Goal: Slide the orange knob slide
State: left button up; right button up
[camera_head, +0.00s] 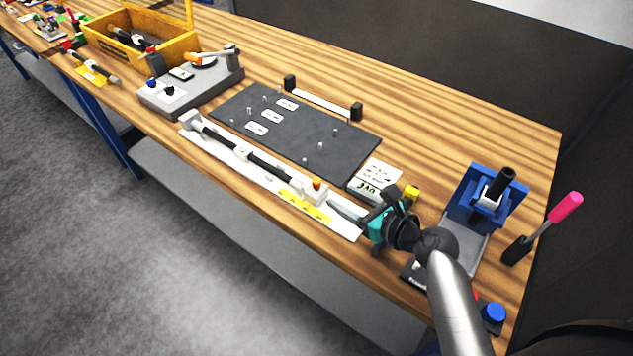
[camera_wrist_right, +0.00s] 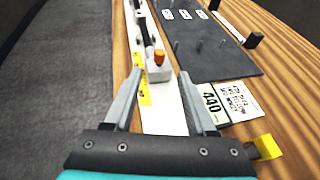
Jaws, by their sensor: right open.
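The orange knob (camera_head: 317,184) stands on a pale carriage (camera_head: 314,194) at the right end of a dark rail (camera_head: 246,155) along the table's front edge. The rail lies on a white strip with a yellow label (camera_head: 304,207). In the right wrist view, the knob (camera_wrist_right: 159,57) is upright on the carriage (camera_wrist_right: 158,72), just ahead between the fingertips. My right gripper (camera_head: 345,211) is open and empty, low over the strip's right end, its fingers pointing at the carriage. Whether a fingertip touches the carriage, I cannot tell. My left gripper is not in view.
A dark pegged board (camera_head: 290,135) lies behind the rail. A card block (camera_head: 376,180) and a yellow block (camera_head: 411,193) are close to my right gripper. A blue fixture (camera_head: 462,205), a pink-handled lever (camera_head: 566,207), a grey control box (camera_head: 215,86) and a yellow bin (camera_head: 165,50) stand farther off.

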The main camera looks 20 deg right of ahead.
aim_at(320, 184)
jog(key=b+x, duration=0.2)
jog(key=x, duration=0.9)
jog(key=shift+f, duration=0.1)
jog(key=shift+c, duration=0.3)
grip_shut()
jog(key=shift+s, duration=0.1)
dwell(0.7)
